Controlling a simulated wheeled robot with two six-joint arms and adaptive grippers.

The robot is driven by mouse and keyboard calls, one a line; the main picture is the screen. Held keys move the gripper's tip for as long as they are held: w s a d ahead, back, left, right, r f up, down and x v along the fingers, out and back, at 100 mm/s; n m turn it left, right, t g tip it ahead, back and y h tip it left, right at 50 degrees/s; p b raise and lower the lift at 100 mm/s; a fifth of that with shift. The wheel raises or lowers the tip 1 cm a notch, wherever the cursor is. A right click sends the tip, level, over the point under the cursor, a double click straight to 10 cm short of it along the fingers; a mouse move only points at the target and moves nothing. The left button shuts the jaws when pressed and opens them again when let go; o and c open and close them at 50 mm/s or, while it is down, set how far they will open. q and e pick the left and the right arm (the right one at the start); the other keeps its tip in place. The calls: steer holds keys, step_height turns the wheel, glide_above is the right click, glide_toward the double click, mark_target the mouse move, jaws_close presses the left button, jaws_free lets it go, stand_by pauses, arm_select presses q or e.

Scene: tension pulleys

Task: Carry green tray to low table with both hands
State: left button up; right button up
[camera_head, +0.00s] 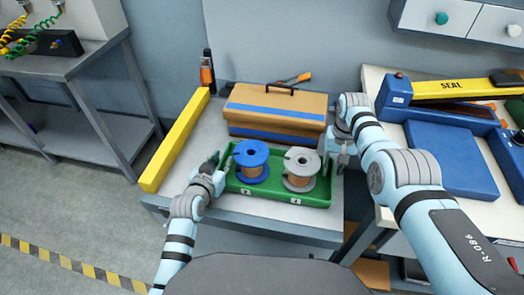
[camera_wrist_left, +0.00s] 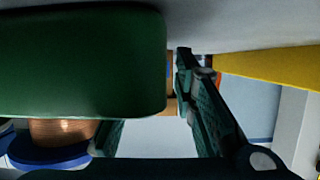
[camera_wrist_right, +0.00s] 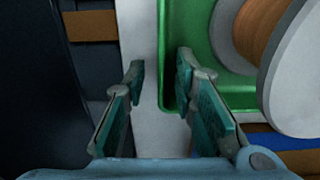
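The green tray (camera_head: 271,195) lies flat on a grey-topped table (camera_head: 220,214) and holds a blue spool (camera_head: 250,160) and a grey spool (camera_head: 300,168). My left gripper (camera_head: 216,166) is open at the tray's left end. In the left wrist view the tray (camera_wrist_left: 80,60) covers part of one finger, with a gap between the fingers (camera_wrist_left: 150,125). My right gripper (camera_head: 338,160) is open at the right end. In the right wrist view its fingertips (camera_wrist_right: 160,80) lie on either side of the tray's edge (camera_wrist_right: 170,60). I cannot tell whether either touches the tray.
A brown toolbox (camera_head: 275,108) stands close behind the tray. A yellow bar (camera_head: 174,140) lies along the table's left edge. A bench (camera_head: 480,205) with blue equipment is at the right. A grey workbench (camera_head: 60,65) stands at left, with open floor (camera_head: 70,210) before it.

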arm_select(q)
steer(key=v, duration=1.1)
steer(key=shift+s+r, duration=0.1)
steer(key=shift+s, duration=0.2)
steer(key=shift+s+r, duration=0.1)
steer(key=shift+s, duration=0.05)
arm_select(e)
steer(key=shift+r, duration=0.15)
step_height(320, 180, up, 12)
